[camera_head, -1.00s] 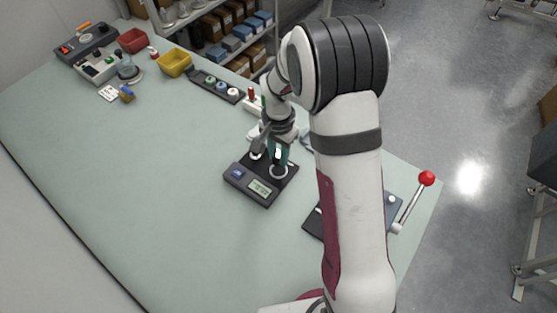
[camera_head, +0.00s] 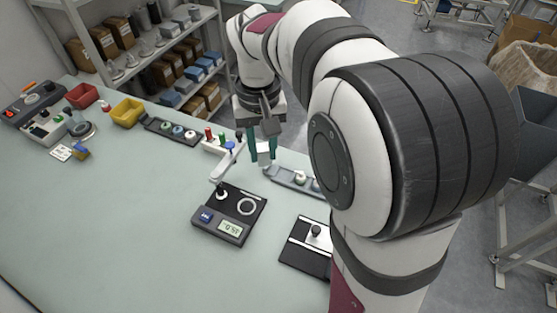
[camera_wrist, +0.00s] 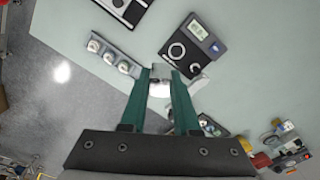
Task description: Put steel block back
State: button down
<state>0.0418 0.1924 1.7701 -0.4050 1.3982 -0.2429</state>
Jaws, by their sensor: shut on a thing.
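My gripper (camera_head: 263,150) has two green fingers and points down, raised beyond the scale toward the back edge of the table. It is shut on a small pale block, the steel block (camera_head: 264,154). In the wrist view the steel block (camera_wrist: 160,88) shows bright between the fingertips (camera_wrist: 161,78), and its lower part is hidden. The black scale (camera_head: 228,230) with a lit display stands on the table in front of my gripper. Its round plate (camera_head: 247,207) is bare. The scale also shows in the wrist view (camera_wrist: 188,42).
A grey tray with white round parts (camera_head: 290,180) lies right of my gripper, partly behind my arm. A dark tray of caps (camera_head: 172,133) and a white stand with coloured pegs (camera_head: 213,143) are to the left. A black fixture (camera_head: 300,250) stands front right.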

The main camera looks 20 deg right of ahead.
jog(key=w+a+f, duration=0.3)
jog(key=a, duration=0.3)
jog(key=w+a+f, duration=0.3)
jog(key=a+f, duration=0.1)
jog(key=a, duration=0.2)
jog(key=a+f+m, duration=0.1)
jog(key=a+f, duration=0.1)
jog(key=f, duration=0.2)
jog(key=w+a+f+m, duration=0.1)
jog(key=a+f, duration=0.2)
jog(key=f, duration=0.1)
jog(key=a+f, duration=0.2)
jog(key=f, duration=0.3)
jog(key=shift+w+a+m, duration=0.35)
jog(key=shift+w+m, duration=0.05)
jog(key=shift+f, duration=0.9)
jog(key=shift+f, duration=0.2)
jog(key=shift+f, duration=0.4)
jog(key=shift+f, duration=0.1)
